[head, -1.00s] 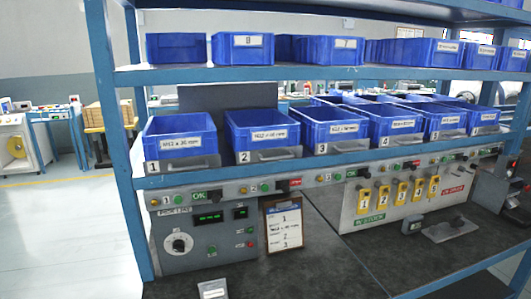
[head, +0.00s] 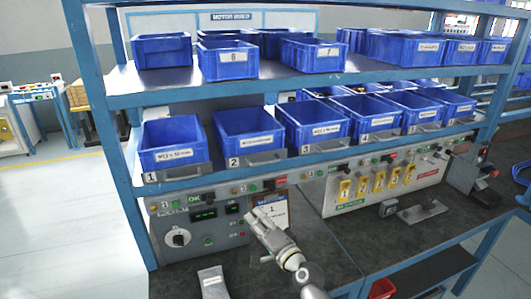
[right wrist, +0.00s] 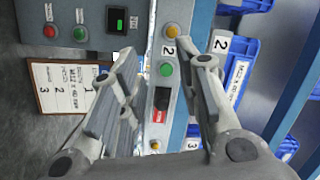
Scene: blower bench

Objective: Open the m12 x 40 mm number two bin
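The number two bin (head: 249,128) is a blue open-topped bin with a white label and a grey handle plate marked 2 (head: 264,156). It sits on the lower shelf, in line with bins 1 and 3. In the right wrist view its label (right wrist: 236,80) reads M12 x 40 mm or similar, beside the 2 plate (right wrist: 221,45). My right gripper (head: 262,222) is below bin 2, in front of the control panel and apart from the bin. In the right wrist view the right gripper (right wrist: 165,68) has its fingers spread with nothing between them. My left gripper is not in view.
Bin 1 (head: 174,144) and bin 3 (head: 312,125) flank bin 2. A clipboard (right wrist: 68,92) hangs by the panel. More blue bins stand on the upper shelf. A grey object (head: 213,283) lies on the bench.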

